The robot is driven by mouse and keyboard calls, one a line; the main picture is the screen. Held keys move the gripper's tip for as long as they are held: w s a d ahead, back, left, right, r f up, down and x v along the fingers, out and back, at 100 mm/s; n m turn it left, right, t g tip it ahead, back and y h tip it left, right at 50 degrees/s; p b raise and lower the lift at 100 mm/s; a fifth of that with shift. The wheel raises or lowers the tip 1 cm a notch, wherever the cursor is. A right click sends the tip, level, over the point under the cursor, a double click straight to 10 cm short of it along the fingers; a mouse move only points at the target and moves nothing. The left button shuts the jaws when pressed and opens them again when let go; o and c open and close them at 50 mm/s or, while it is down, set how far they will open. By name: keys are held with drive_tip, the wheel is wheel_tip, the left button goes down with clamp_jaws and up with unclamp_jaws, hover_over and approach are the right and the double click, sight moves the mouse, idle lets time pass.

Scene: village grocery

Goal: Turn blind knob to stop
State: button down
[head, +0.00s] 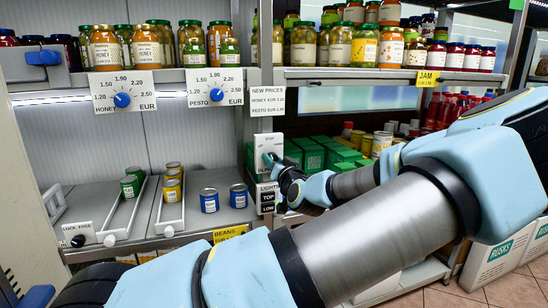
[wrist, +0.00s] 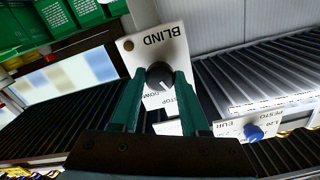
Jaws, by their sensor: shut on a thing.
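The white blind panel (wrist: 157,40) carries the word BLIND and a dark round knob (wrist: 159,74) with a white pointer mark. Part of the words DOWN and STOP shows beside the knob, between my fingers. My gripper (wrist: 160,80) has one green finger on each side of the knob and is shut on it. The white mark points toward the wrist, near the lettering; its exact setting is hard to tell. In the head view the panel (head: 267,145) stands on the post at the shelf's middle, and my gripper (head: 278,168) reaches it from the right, hiding the knob.
Blue price knobs for honey (head: 122,100) and pesto (head: 217,95) are on the shelf edge to the left. Jars line the upper shelf; green boxes (head: 312,155) stand behind my gripper. Cans (head: 209,200) stand lower left.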

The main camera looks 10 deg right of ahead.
drive_tip(key=shift+m+p, duration=0.65)
drive_tip(key=shift+m, duration=1.55)
drive_tip(key=shift+c, duration=2)
unclamp_jaws()
drive_tip(key=shift+s, duration=0.15)
drive_tip(key=s+d+b, duration=0.1)
drive_tip(key=s+b, duration=0.1)
drive_tip(key=s, duration=0.8)
drive_tip(key=shift+s+d, duration=0.2)
drive_tip(key=shift+s, duration=0.05)
